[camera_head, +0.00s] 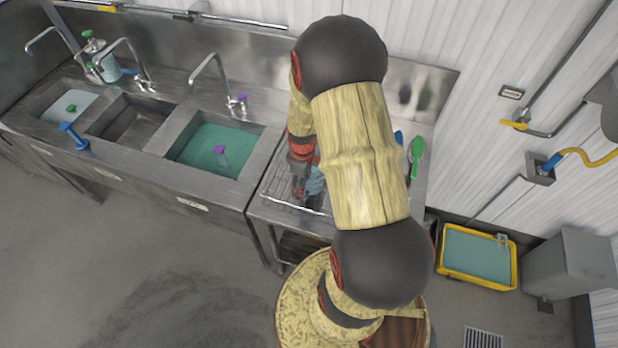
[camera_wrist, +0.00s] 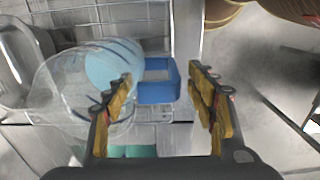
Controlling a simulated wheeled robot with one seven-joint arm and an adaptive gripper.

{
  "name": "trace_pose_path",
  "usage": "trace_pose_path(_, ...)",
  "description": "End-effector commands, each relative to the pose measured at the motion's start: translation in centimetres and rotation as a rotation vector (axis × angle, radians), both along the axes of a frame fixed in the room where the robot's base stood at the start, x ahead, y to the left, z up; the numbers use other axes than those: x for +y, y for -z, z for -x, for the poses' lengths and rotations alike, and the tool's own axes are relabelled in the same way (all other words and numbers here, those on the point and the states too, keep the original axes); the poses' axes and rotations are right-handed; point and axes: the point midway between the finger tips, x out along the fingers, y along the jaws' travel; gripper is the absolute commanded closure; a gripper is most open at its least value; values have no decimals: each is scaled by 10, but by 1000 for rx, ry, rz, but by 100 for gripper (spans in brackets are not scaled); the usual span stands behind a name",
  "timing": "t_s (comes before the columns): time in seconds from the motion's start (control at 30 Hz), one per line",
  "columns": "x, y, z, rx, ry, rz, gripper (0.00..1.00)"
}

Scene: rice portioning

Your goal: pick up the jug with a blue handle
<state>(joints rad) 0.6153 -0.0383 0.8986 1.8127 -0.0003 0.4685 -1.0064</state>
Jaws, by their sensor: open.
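The jug (camera_wrist: 75,85) with a blue handle (camera_wrist: 155,92) is clear, with blue marks, and rests on the wire rack in the wrist view. Its handle points towards the right of that view. My gripper (camera_wrist: 160,78) is open, with its yellow-padded fingers on either side of the handle in the picture; the left finger overlaps the jug's body. I cannot tell whether it touches. In the head view my gripper (camera_head: 300,172) is low over the rack, and a bluish part of the jug (camera_head: 316,181) shows beside it. My arm hides much of the rest.
The wire rack (camera_head: 283,188) stands right of a sink with green water (camera_head: 215,150). A metal container (camera_wrist: 18,75) lies left of the jug. A green utensil (camera_head: 416,150) is at the right, behind my arm. A yellow tub (camera_head: 447,268) is on the floor.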

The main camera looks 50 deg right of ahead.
Motion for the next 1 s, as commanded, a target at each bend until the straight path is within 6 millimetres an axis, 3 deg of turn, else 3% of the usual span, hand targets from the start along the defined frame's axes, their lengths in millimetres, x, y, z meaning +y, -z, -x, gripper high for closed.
trace_pose_path(0.3, 0, 4, 0, 0, 0, 0, 44)
trace_pose_path(1.0, 0, 4, 0, 1, 0, -1, 84)
